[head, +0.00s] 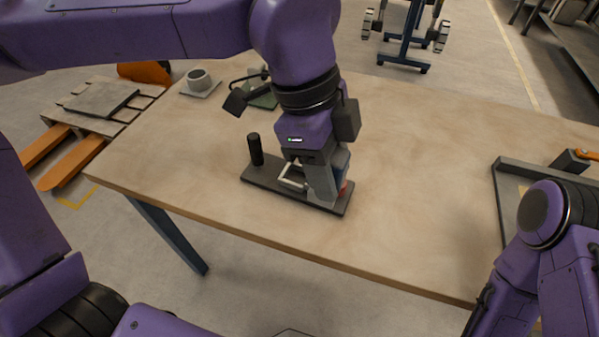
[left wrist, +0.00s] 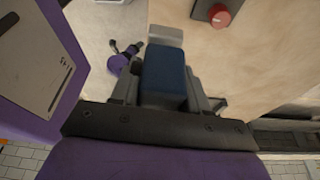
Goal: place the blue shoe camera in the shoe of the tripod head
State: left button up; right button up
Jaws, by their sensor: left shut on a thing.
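My left gripper (head: 322,192) points down over the right part of a dark flat base on the table and is shut on the blue shoe camera. In the left wrist view the camera is a dark blue block (left wrist: 165,75) with a light grey end, between the fingers. In the head view only a sliver of blue (head: 343,175) shows behind the fingers. The dark base (head: 262,181) carries an upright black post at its left end and a red part by the gripper. A red knob (left wrist: 220,16) shows in the left wrist view. I cannot make out the tripod head's shoe or any contact with it.
A grey cup (head: 198,79) on a pale square, a black lamp-like thing (head: 237,102) and a green pad stand at the back left. A dark-rimmed tray (head: 497,195) lies at the right, near my right arm. The middle right of the table (head: 420,170) is clear.

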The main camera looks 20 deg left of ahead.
pick_arm(q)
jog(key=w+a+f+p, duration=0.1)
jog(key=w+a+f, duration=0.1)
jog(key=w+f, duration=0.1)
jog(key=w+a+f+p, duration=0.1)
jog(key=w+a+f, duration=0.2)
jog(key=w+f, duration=0.1)
jog(key=w+a+f, duration=0.2)
jog(key=w+f, duration=0.2)
jog(key=f, duration=0.1)
jog(key=shift+a+f+p, duration=0.15)
jog(key=shift+a+p, duration=0.2)
jog(key=shift+p, duration=0.05)
jog(key=shift+f, duration=0.25)
jog(key=o, duration=1.2)
jog(key=shift+f, duration=0.15)
jog(key=shift+c, duration=0.2)
